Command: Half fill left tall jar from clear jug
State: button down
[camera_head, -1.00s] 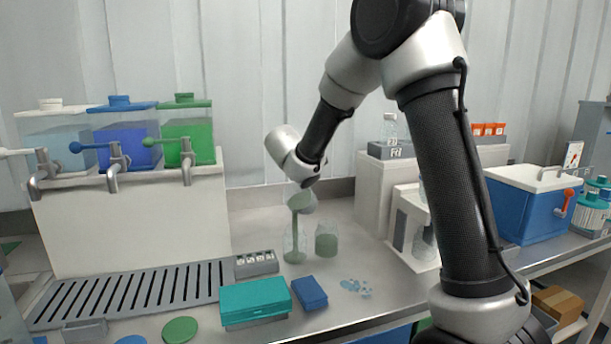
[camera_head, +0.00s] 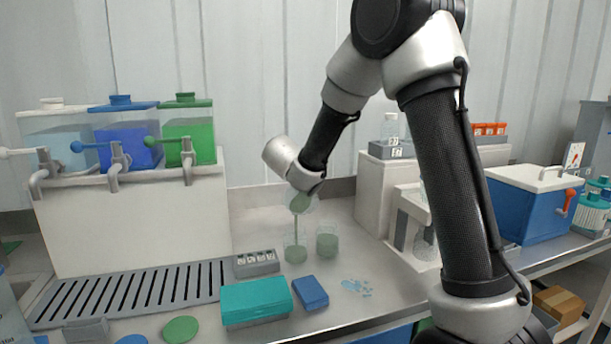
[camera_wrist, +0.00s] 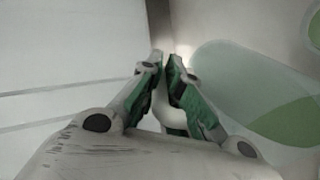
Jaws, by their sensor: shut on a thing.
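The clear jug (camera_head: 303,204) is tilted above the left tall jar (camera_head: 295,250), with green liquid inside it. A thin green stream falls from the jug into that jar. The left jar holds green liquid in about its lower half. The right jar (camera_head: 327,242) stands close beside it, also with green liquid. My gripper (camera_wrist: 167,65) is shut on the jug's pale handle (camera_wrist: 171,116) in the wrist view. The jug's clear wall (camera_wrist: 225,75) and green liquid show to the right there. In the head view my wrist hides most of the gripper.
A grey labelled rack (camera_head: 256,264), a teal box (camera_head: 256,302) and a blue box (camera_head: 311,292) lie in front of the jars. Blue droplets (camera_head: 356,287) lie on the counter. A dispenser with three tanks (camera_head: 130,215) stands left. A white machine (camera_head: 402,225) stands right.

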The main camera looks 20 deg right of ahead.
jog(key=shift+s+a+r+t+h, duration=0.25)
jog(key=shift+s+t+h, duration=0.05)
jog(key=shift+s+t, duration=0.1)
dwell(0.4)
jog(key=shift+w+d+f+g+y, duration=0.15)
jog(key=shift+w+d+g+y, duration=0.15)
jog(key=shift+w+g+y, duration=0.25)
jog(key=shift+w+d+f+g+y, duration=0.15)
jog(key=shift+w+d+g+y, duration=0.2)
jog(key=shift+g, duration=0.4)
jog(key=shift+w+a+r+g+y, duration=0.15)
jog(key=shift+r+g+y, duration=0.2)
jog(key=shift+g, duration=0.25)
jog(key=shift+r+g, duration=0.25)
jog(key=shift+g, duration=0.05)
jog(key=shift+r+g+y, duration=0.65)
jog(key=shift+g, duration=0.45)
jog(key=g+y, duration=0.1)
jog(key=r+g+y, duration=0.1)
jog(key=g, duration=0.1)
jog(key=shift+w+r, duration=0.1)
jog(key=shift+r, duration=0.2)
jog(key=shift+s+r+g+y, duration=0.1)
jog(key=shift+r+g+y, duration=0.25)
jog(key=shift+g, duration=0.25)
jog(key=shift+s+r+g+y, duration=0.1)
jog(key=shift+r+g+y, duration=0.1)
jog(key=shift+g+y, duration=0.3)
